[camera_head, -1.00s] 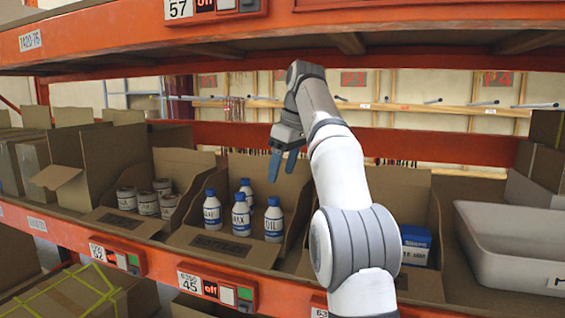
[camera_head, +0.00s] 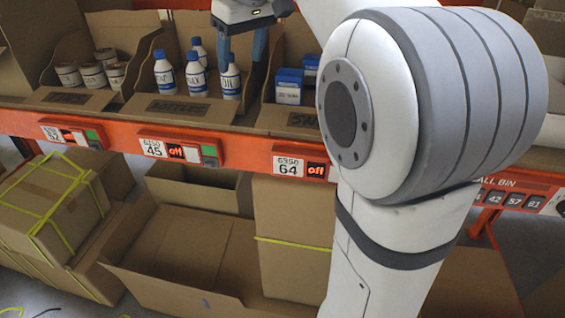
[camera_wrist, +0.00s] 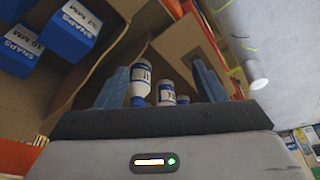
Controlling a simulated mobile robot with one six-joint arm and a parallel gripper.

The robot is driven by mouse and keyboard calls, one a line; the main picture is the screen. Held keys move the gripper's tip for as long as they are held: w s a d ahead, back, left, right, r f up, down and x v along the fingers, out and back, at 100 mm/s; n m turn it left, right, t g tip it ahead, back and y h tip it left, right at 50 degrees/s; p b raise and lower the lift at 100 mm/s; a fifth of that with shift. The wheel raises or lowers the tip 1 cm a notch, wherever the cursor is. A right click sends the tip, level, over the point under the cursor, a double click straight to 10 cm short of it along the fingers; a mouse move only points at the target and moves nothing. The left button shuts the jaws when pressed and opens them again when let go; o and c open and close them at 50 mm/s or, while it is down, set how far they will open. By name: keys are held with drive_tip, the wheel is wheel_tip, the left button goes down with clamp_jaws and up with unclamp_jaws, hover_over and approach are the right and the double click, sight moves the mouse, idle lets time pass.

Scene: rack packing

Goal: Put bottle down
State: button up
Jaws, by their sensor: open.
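The front right one, the OIL bottle (camera_head: 231,80), is nearest my gripper (camera_head: 242,50). My gripper is open, its blue fingers pointing down above and around the top of that bottle. In the wrist view a bottle (camera_wrist: 140,82) shows between the spread fingers, closer to the left one, with the other bottles beyond it. I cannot tell whether a finger touches the bottle. My arm covers the right of the head view.
Left of the bottles is a bin of white cans (camera_head: 68,75). To the right is a bin with blue boxes (camera_head: 289,86), also in the wrist view (camera_wrist: 70,28). The orange shelf edge (camera_head: 235,150) carries labels. Large cartons (camera_head: 180,255) stand below.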

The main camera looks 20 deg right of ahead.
drive_tip(key=s+f+m+t+h, duration=0.1)
drive_tip(key=s+f+m, duration=0.3)
drive_tip(key=s+f, duration=1.7)
drive_tip(key=shift+s+a+f+m, duration=0.3)
drive_tip(key=shift+s+a+m, duration=0.1)
drive_tip(key=shift+s, duration=0.25)
